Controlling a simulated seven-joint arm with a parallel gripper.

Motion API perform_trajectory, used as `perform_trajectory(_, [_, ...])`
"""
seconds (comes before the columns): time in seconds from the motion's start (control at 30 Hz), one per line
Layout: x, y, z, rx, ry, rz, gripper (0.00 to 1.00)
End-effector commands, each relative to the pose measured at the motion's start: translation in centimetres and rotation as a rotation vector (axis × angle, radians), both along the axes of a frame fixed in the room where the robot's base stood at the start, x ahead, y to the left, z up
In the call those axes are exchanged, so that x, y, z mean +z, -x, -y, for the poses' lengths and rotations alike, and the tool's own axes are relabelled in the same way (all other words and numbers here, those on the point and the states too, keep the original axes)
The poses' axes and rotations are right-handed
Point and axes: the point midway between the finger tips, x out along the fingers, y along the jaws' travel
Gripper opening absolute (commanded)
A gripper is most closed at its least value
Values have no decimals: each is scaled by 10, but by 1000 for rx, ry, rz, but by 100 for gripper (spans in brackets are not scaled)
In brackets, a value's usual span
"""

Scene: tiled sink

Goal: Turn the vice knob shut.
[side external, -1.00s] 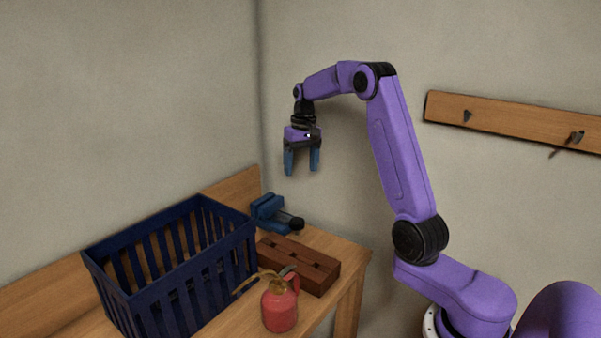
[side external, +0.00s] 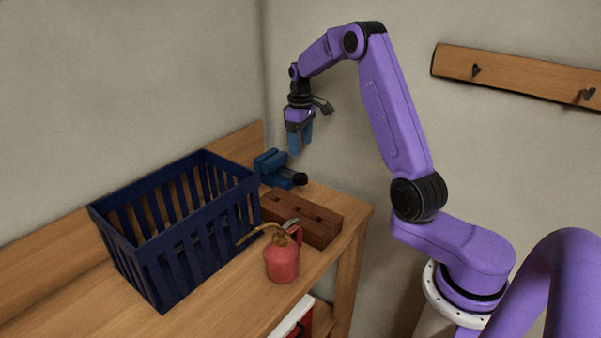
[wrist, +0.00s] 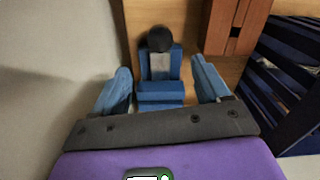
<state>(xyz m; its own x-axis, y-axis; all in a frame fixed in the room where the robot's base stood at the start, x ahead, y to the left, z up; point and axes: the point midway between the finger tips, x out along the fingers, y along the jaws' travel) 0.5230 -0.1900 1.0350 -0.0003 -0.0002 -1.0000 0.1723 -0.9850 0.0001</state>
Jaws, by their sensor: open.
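The blue vice (side external: 270,165) sits on the wooden bench near the back corner, and its black round knob (side external: 299,179) faces the front right. In the wrist view the vice (wrist: 160,90) lies between my fingers in the picture, with the black knob (wrist: 160,39) at its far end. My gripper (side external: 300,150) is above the vice, apart from it, pointing down. In the wrist view my gripper (wrist: 164,84) has its two blue fingers spread wide with nothing held.
A brown wooden block (side external: 317,222) lies just in front of the vice. A dark blue slatted crate (side external: 165,282) stands to the left. A red oil can (side external: 283,262) with a spout stands near the front edge. Walls (side external: 200,60) close off the back corner.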

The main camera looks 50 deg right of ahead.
Motion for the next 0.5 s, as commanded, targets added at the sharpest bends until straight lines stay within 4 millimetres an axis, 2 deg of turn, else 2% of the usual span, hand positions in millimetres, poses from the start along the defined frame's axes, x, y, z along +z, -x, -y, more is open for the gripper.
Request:
perform_trajectory(0.03, [-11,1,-1,0,-2,-5,75])
perform_trajectory(0.3, [-62,1,0,-1,-2,-3,75])
perform_trajectory(0.5, [-91,1,-1,-1,-1,-3,75])
